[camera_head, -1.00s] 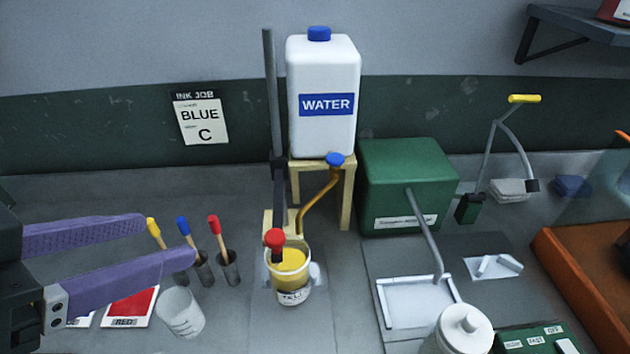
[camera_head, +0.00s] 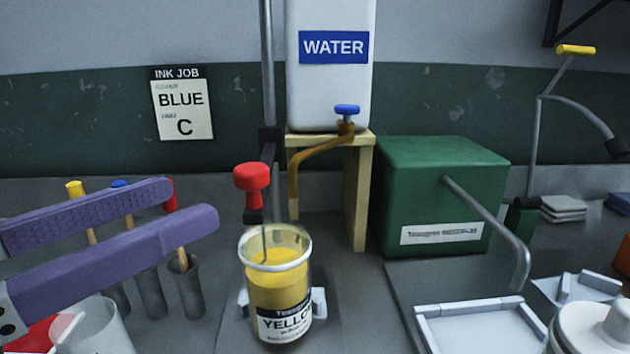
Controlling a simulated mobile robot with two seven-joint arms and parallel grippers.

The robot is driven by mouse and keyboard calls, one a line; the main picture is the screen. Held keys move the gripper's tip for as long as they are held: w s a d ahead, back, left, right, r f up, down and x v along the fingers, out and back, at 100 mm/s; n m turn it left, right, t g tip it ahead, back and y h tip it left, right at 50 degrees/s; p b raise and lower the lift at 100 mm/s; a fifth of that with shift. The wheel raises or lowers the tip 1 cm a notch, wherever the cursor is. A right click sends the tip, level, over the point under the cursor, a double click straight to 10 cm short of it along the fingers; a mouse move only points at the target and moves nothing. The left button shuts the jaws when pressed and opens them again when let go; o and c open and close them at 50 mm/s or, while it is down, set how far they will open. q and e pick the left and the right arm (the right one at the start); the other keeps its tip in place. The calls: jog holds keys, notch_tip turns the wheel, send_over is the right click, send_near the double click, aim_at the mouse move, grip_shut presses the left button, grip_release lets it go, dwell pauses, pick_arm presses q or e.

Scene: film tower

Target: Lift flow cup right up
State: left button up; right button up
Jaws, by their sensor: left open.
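A red knob (camera_head: 252,177) tops a thin rod that runs down into a clear jar of yellow liquid (camera_head: 281,310) labelled "YELLOW". The knob is beside a vertical grey pole (camera_head: 267,65). I see no separate cup body; if the flow cup hangs on this rod, the yellow liquid hides it. My left gripper (camera_head: 193,202), with two purple fingers, is open and empty. Its tips point right, left of the red knob and apart from it in the picture. My right gripper is not in view.
Brushes with yellow, blue and red tops stand in grey holders (camera_head: 187,285) behind the left fingers. A translucent cup (camera_head: 100,330) is at lower left. A water tank (camera_head: 335,95) on a wooden stand (camera_head: 362,195) and a green box (camera_head: 440,190) are behind the jar.

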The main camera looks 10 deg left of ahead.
aim_at(238, 182)
pick_arm(q)
jog(key=x, duration=0.8)
grip_shut()
dwell(0.5)
dwell(0.9)
